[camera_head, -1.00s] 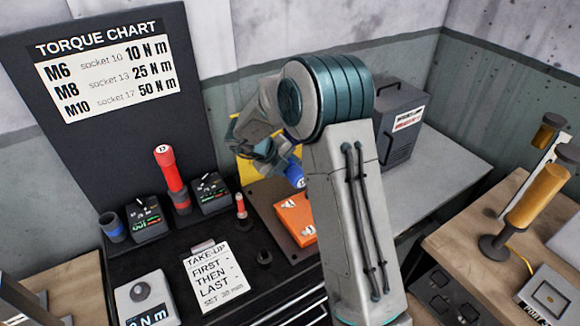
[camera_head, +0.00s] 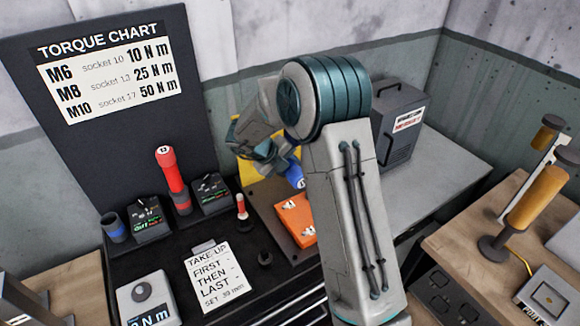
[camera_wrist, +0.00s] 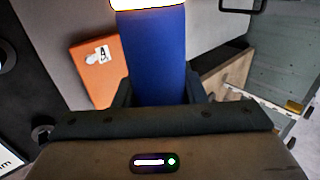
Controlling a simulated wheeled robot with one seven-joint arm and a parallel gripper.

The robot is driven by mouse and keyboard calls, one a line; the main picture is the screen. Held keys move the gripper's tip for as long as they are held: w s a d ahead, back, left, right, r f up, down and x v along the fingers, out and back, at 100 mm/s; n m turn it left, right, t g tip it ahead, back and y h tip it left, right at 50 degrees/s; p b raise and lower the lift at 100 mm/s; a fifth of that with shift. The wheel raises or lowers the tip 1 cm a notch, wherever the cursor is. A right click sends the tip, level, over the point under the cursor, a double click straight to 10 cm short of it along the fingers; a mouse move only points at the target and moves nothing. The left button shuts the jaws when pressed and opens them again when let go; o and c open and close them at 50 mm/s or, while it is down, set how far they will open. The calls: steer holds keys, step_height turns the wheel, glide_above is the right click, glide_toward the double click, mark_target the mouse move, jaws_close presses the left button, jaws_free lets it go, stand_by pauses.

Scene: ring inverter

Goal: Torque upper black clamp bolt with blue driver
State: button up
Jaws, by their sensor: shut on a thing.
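The blue driver (camera_head: 296,175) is held in my gripper, its blue end with a number label showing below the wrist in the head view. In the wrist view, the blue driver (camera_wrist: 157,60) stands between the two dark fingers of my gripper (camera_wrist: 158,92), which are shut on it. A bright, pale orange-edged band shows at its far end, cut off by the frame. The driver is up beside the orange block (camera_head: 295,218). I cannot make out the upper black clamp bolt in either view, and the driver's working tip is hidden.
A red driver (camera_head: 170,170) stands in a holder at the back left, beside small black display boxes (camera_head: 211,193). A white card (camera_head: 216,278) lies in front. A dark grey box (camera_head: 400,130) stands behind my arm. A wooden bench (camera_head: 450,245) is at the right.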

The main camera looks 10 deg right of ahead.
steer(key=shift+w+r, duration=0.15)
steer(key=shift+r, duration=0.05)
steer(key=shift+s+d+f, duration=0.1)
steer(key=shift+s+d, duration=0.15)
steer(key=shift+s, duration=0.55)
steer(key=shift+s+d+r, duration=0.1)
steer(key=shift+s+d, duration=0.15)
steer(key=shift+s, duration=0.55)
steer(key=shift+s+d+f, duration=0.1)
steer(key=shift+s+d, duration=0.15)
steer(key=shift+s, duration=0.55)
